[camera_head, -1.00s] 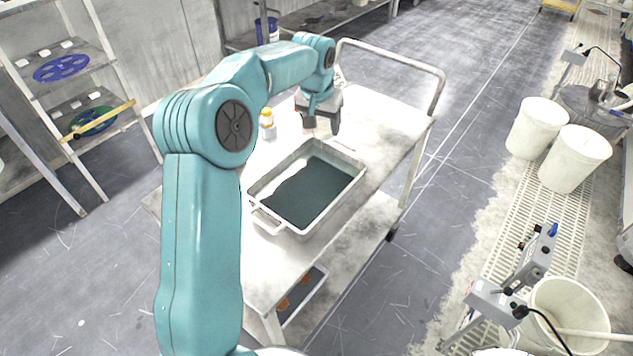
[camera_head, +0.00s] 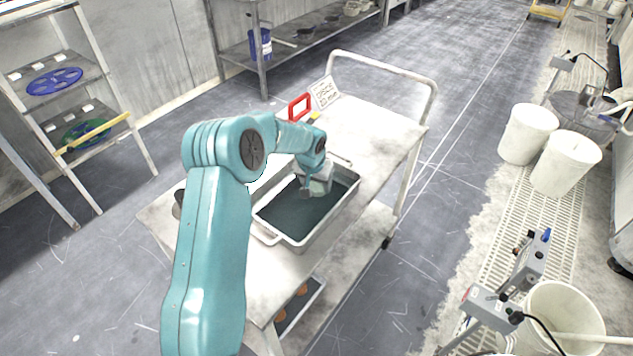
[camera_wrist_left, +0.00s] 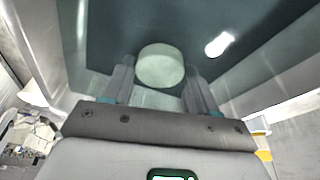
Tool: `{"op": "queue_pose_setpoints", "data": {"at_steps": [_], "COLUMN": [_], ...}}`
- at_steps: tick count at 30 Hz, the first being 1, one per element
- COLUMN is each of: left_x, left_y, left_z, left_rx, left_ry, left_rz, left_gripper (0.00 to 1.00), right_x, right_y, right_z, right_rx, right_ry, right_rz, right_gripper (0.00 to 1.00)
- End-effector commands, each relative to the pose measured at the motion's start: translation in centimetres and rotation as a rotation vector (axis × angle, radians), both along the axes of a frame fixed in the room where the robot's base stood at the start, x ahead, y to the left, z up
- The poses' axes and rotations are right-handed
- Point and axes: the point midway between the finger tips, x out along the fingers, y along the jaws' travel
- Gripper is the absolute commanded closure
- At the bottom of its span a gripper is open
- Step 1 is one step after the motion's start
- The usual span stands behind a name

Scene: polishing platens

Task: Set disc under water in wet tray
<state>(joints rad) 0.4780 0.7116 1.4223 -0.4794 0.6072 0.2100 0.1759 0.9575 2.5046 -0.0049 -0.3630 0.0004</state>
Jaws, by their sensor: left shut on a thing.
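The wet tray (camera_head: 335,217) is a grey metal pan with end handles, standing on the cart and holding dark water (camera_head: 290,214). My left gripper (camera_head: 307,192) is low over the far part of the tray, pointing down. In the left wrist view, my left gripper (camera_wrist_left: 158,82) is shut on a pale round disc (camera_wrist_left: 160,66), with a finger on each side. The tray wall (camera_wrist_left: 275,45) and dark water show around it there. I cannot tell whether the disc touches the water. The disc is not discernible in the head view.
The cart top (camera_head: 375,130) is clear to the right of and behind the tray. A red frame (camera_head: 300,107) and a disc sign (camera_head: 325,93) stand at its back. A shelf rack (camera_head: 75,100) is at left. White buckets (camera_head: 528,134) stand at far right.

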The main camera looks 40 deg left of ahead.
Motion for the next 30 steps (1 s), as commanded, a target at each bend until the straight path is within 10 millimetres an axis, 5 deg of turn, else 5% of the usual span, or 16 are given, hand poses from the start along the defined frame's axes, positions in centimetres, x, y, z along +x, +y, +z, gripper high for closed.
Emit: {"op": "queue_pose_setpoints", "data": {"at_steps": [7,8,10,22,30], "left_x": [0.0,0.0,0.0,-0.1,-1.5], "left_y": [0.0,0.0,0.0,0.0,-0.7], "left_z": [-0.4,-0.4,-0.2,0.6,6.2], "left_rx": [0.000,0.000,0.000,0.001,0.002], "left_ry": [-0.001,0.000,0.000,-0.002,-0.005], "left_rz": [0.000,0.000,0.000,0.000,0.000], "left_gripper": [0.75,0.39,0.16,0.16,0.16], "right_x": [0.0,0.0,0.0,0.0,0.0], "right_y": [0.0,0.0,0.0,0.0,0.0], "right_z": [-0.5,-0.5,-0.3,0.0,-0.9], "right_rx": [0.000,0.000,0.000,0.000,0.000], "right_ry": [0.000,0.000,0.000,0.000,0.000], "right_rz": [0.000,0.000,0.000,0.000,0.000], "right_gripper": [1.00,1.00,1.00,1.00,1.00]}}
